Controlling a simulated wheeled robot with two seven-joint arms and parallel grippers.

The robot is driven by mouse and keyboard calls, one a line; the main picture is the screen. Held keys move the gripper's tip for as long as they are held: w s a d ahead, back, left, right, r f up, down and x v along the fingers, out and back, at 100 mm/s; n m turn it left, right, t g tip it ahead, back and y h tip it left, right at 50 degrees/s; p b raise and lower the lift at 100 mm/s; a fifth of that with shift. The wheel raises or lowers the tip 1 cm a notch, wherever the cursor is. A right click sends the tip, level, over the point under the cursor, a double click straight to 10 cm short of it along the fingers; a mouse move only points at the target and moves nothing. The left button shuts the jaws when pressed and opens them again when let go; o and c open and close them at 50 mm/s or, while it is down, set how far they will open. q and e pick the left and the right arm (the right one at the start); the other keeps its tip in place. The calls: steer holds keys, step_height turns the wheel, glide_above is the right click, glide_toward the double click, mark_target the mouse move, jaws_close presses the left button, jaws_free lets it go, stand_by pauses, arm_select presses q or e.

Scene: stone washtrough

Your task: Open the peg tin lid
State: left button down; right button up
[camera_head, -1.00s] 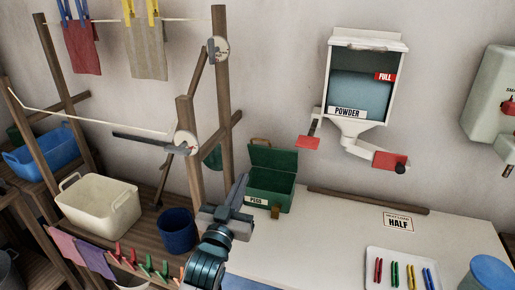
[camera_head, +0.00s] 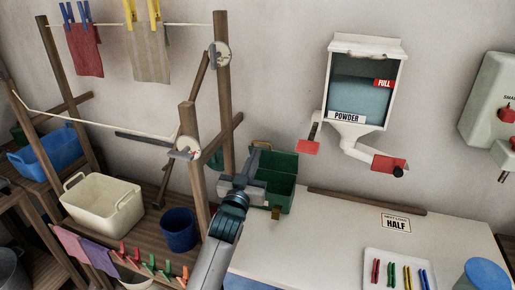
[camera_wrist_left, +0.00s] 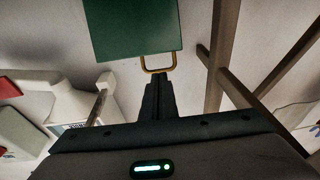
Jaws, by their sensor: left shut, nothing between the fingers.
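The green peg tin (camera_head: 287,196) stands on the white counter against the wall. Its lid (camera_head: 282,161) is raised and stands up at the back of the tin. A brass-coloured handle (camera_head: 262,144) shows at the lid's top edge. My left gripper (camera_head: 254,160) is in front of the tin and hides its left part and its label. In the left wrist view the green lid (camera_wrist_left: 137,28) and its handle (camera_wrist_left: 160,69) are just beyond the fingertips (camera_wrist_left: 158,78). The fingers are shut and empty; whether they touch the handle I cannot tell. My right gripper is not in view.
A wooden post (camera_head: 223,95) stands left of the tin, with a blue bucket (camera_head: 179,230) nearby. The powder dispenser (camera_head: 361,95) hangs on the wall to the right. A tray (camera_head: 369,270) of coloured pegs lies at the front right. The counter's middle is mostly clear.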

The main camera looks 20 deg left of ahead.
arm_select(q)
steer(key=shift+w+r+p, duration=0.15)
steer(key=shift+w+p, duration=0.05)
steer(key=shift+w, duration=0.55)
steer(key=shift+w+r+p, duration=0.15)
steer(key=shift+w+p, duration=0.05)
steer(key=shift+w, duration=0.55)
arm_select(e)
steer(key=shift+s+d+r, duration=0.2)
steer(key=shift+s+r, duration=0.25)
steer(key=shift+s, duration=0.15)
